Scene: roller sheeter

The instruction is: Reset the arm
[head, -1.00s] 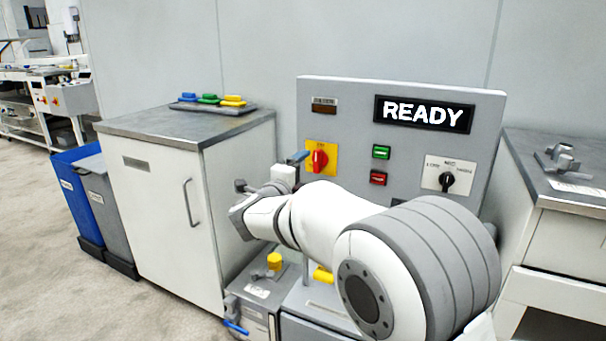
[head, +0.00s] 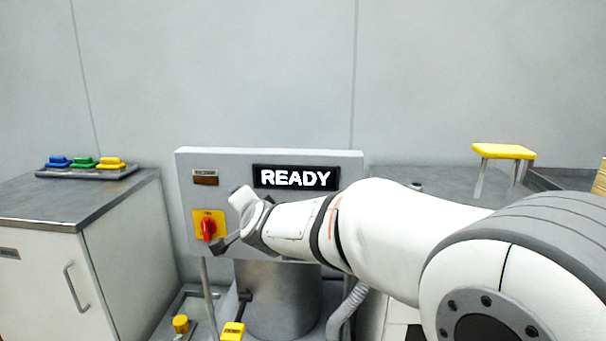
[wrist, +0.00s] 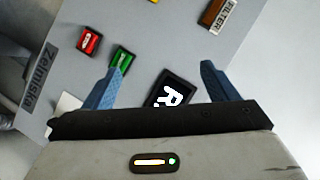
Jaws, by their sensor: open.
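My arm reaches in from the right in the head view, bent across the front of the grey control panel (head: 185,170). My gripper (wrist: 160,80) is open and empty in the wrist view, its two blue fingers spread apart with the panel face beyond them. The head view hides most of the fingers behind the wrist. The panel's display (head: 295,178) reads READY. A red rotary switch on a yellow plate (head: 208,226) is left of my wrist. The wrist view also shows a red button (wrist: 88,41) and a green button (wrist: 122,58).
A white cabinet (head: 125,250) at left carries a tray with blue, green and yellow blocks (head: 85,163). A yellow-topped stand (head: 503,151) is at the back right. A metal cylinder (head: 275,300) and a yellow-capped part (head: 181,324) are below the panel.

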